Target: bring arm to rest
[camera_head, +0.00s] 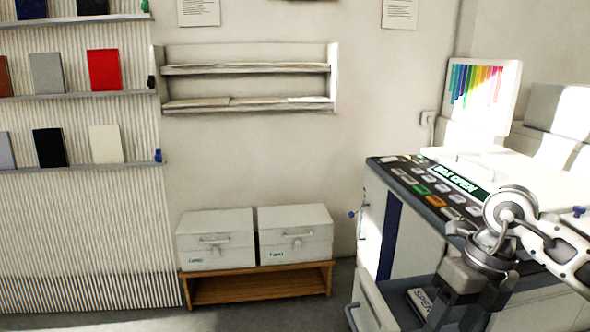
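My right arm comes in from the right edge, in front of the machine with the coloured panel. Its dark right gripper (447,316) points down at the lower right, close to the bottom edge of the picture. The fingers are dark, foreshortened and partly cut off, so I cannot tell whether they are open or shut. I see no object clearly held in them. My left arm and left gripper are not in view.
The machine (396,230) stands at the right, with a pulled-out drawer (368,308) beside my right gripper. A labelled item (419,301) shows there. Two white boxes (214,240) sit on a low wooden bench (258,284). A wall shelf (250,88) is empty-looking except for flat sheets.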

